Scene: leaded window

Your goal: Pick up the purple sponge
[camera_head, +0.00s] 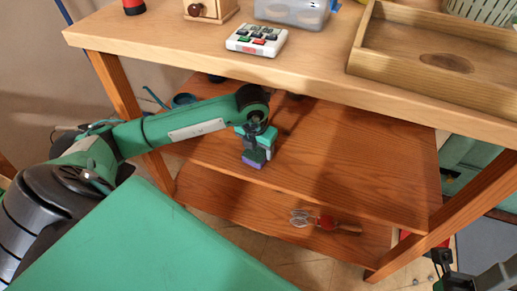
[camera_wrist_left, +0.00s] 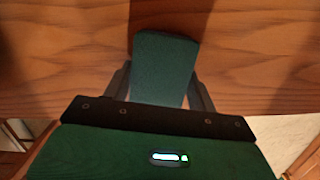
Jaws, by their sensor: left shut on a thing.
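The purple sponge (camera_head: 252,162) shows as a small block with a purple lower face and a dark green side, at the front of the middle wooden shelf. My left gripper (camera_head: 256,150) points down and is shut on it. In the left wrist view the sponge (camera_wrist_left: 165,68) shows its dark green face, held between the two fingers of my left gripper (camera_wrist_left: 161,88). I cannot tell whether its underside touches the shelf. My right gripper (camera_head: 441,259) is small and dark at the lower right edge, apart from the table; its jaws are unclear.
The table top (camera_head: 180,35) overhangs the middle shelf (camera_head: 330,150). A lower shelf holds a whisk (camera_head: 302,219). On top are a white button device (camera_head: 257,39), a wooden tray (camera_head: 445,62) and a clear box (camera_head: 292,12). Wooden legs stand at both sides.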

